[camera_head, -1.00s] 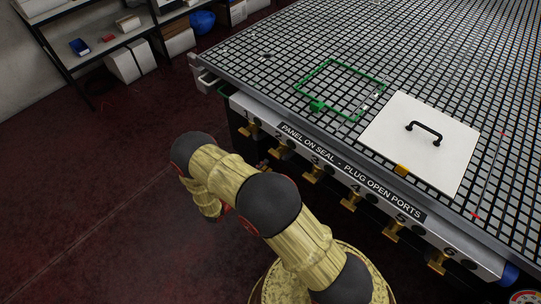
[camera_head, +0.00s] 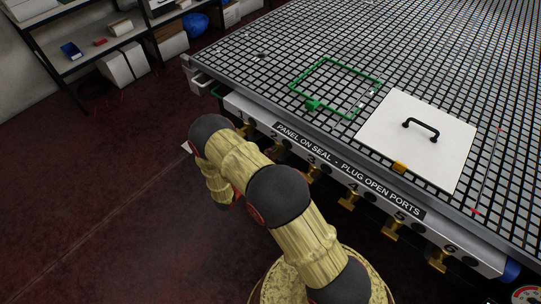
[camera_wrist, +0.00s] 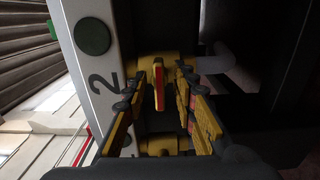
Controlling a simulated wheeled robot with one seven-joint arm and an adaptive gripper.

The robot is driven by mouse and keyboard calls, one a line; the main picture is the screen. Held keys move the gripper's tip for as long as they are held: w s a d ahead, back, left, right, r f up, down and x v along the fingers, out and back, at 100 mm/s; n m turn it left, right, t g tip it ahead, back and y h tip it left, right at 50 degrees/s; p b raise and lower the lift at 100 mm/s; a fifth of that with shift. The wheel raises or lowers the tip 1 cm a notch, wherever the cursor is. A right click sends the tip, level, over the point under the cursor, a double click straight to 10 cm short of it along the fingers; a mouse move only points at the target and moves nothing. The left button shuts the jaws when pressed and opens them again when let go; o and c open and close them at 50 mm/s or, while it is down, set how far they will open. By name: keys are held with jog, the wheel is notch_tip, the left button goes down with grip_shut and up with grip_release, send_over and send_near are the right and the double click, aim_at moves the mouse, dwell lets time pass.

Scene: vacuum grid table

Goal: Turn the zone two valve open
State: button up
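The zone two valve shows in the wrist view as a brass body with a yellow handle (camera_wrist: 159,86) that has a red stripe, beside a panel marked "2" (camera_wrist: 103,84). The handle lies between the two yellow and black fingers of my gripper (camera_wrist: 158,90). The fingers are apart, with a dark gap visible on each side of the handle, so my gripper is open around it.
The grid table (camera_head: 240,55) carries a white panel with a black handle (camera_head: 440,150) and a green outline frame (camera_head: 313,105). Other brass valves, such as valve four (camera_head: 349,197), line its front edge. A shelf (camera_head: 110,45) stands at back left. The red floor at left is clear.

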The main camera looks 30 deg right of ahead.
jog(key=c, duration=0.3)
jog(key=c, duration=0.4)
grip_shut()
